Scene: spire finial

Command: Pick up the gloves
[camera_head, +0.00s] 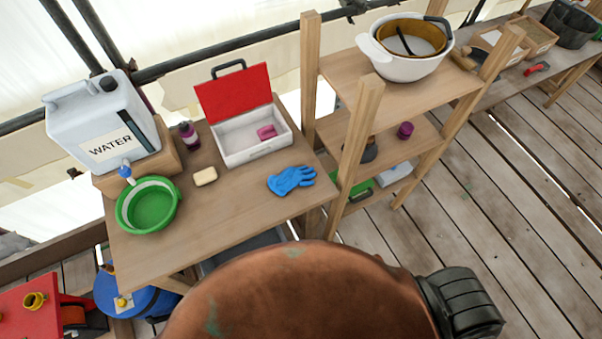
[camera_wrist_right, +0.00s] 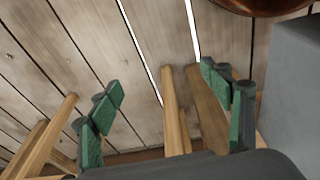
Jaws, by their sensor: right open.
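The blue gloves (camera_head: 291,180) lie on the wooden table (camera_head: 230,222), near its right end in the head view. They lie in front of an open white box with a red lid (camera_head: 257,142). My right gripper (camera_wrist_right: 162,88) shows in the right wrist view with its green-padded fingers spread wide and nothing between them. Plank floor and wooden posts show beyond the fingers, and no gloves show in that view. My left gripper is in neither view.
A large copper rounded body (camera_head: 300,300) fills the lower middle. A white water container (camera_head: 100,125), green basin (camera_head: 150,207) and soap (camera_head: 205,176) stand left of the gloves. A wooden shelf (camera_head: 395,90) rises to the right. Plank floor (camera_head: 510,190) is open further right.

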